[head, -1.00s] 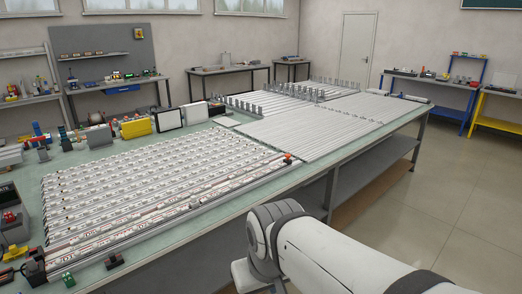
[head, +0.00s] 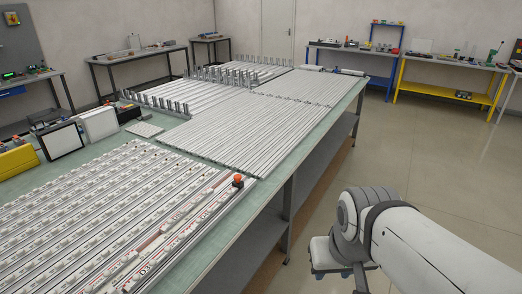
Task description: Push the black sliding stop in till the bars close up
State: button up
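A long green-topped table carries a wide field of plain grey bars (head: 250,122) lying side by side, close together. Nearer, at lower left, lie rows of rails with white blocks (head: 90,215), several marked in red. A small orange-topped piece with a dark base (head: 238,181) stands at the far right end of the nearest rails; I cannot tell whether it is the black sliding stop. No other piece is clearly that stop. My white and grey arm shows at lower right, beside the table over the floor. My gripper's fingers are not visible, so its state is hidden.
Racks with upright grey posts (head: 222,75) stand at the table's far end. A dark-framed white panel (head: 62,141) and a yellow case (head: 17,161) stand along the left edge. Blue and yellow benches (head: 450,87) line the back right. The floor (head: 415,150) right of the table is clear.

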aim_at(237, 183)
jog(key=z, duration=0.1)
jog(key=i, duration=1.1)
jog(key=u, duration=0.3)
